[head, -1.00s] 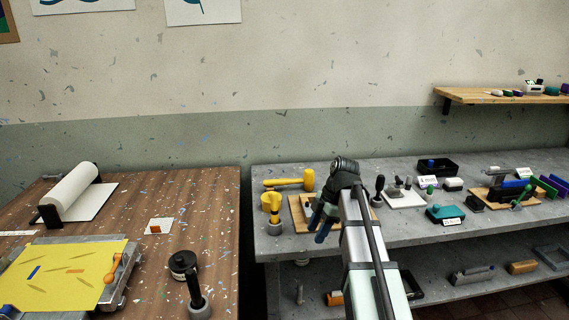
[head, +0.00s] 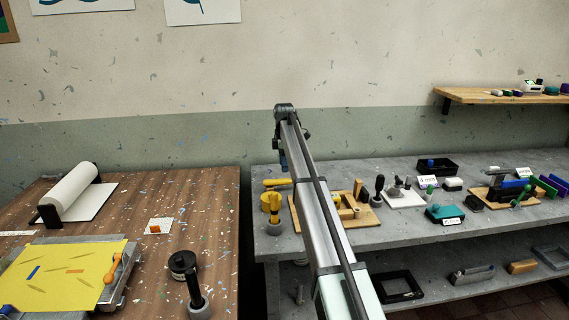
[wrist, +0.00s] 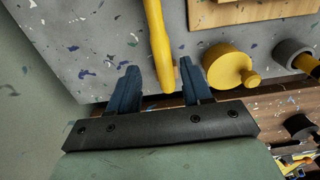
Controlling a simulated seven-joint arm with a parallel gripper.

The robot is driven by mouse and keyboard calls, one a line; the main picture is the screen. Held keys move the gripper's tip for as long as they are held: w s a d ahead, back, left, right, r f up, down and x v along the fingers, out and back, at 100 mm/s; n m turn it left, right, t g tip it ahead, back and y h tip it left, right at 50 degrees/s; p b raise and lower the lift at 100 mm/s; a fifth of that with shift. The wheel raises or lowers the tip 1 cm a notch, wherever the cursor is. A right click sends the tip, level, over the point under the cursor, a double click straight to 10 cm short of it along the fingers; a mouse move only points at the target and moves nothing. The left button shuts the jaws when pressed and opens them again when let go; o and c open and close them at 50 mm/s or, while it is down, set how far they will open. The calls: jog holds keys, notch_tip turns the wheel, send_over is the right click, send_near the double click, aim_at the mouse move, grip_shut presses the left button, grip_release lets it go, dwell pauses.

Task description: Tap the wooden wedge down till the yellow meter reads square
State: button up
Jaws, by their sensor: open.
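A yellow mallet lies on the grey bench; its handle (head: 277,183) shows left of my arm and its head is hidden behind the arm. My gripper (head: 284,160) is open above the bench's left end. In the wrist view the yellow handle (wrist: 160,45) runs between the two blue fingers (wrist: 158,82), apart from both; its depth against them is unclear. A yellow round piece with a peg (wrist: 230,68), perhaps the meter, lies right of the fingers. Wooden pieces (head: 349,213) stand on a wooden board (head: 369,217); I cannot tell which is the wedge. No reading shows.
A grey cup holding a yellow-topped tool (head: 275,228) stands near the bench's left end. A dark-handled tool (head: 379,188), a teal box (head: 445,214) and a black tray (head: 437,167) lie to the right. A gap separates the brown table (head: 215,220) from the bench.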

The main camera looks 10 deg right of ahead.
notch_tip(320, 180, down, 8)
jog(key=shift+s+r, duration=0.1)
jog(key=shift+r, duration=0.3)
grip_shut()
dwell(0.5)
jog(key=shift+r, duration=3.55)
jog(key=shift+d, duration=0.1)
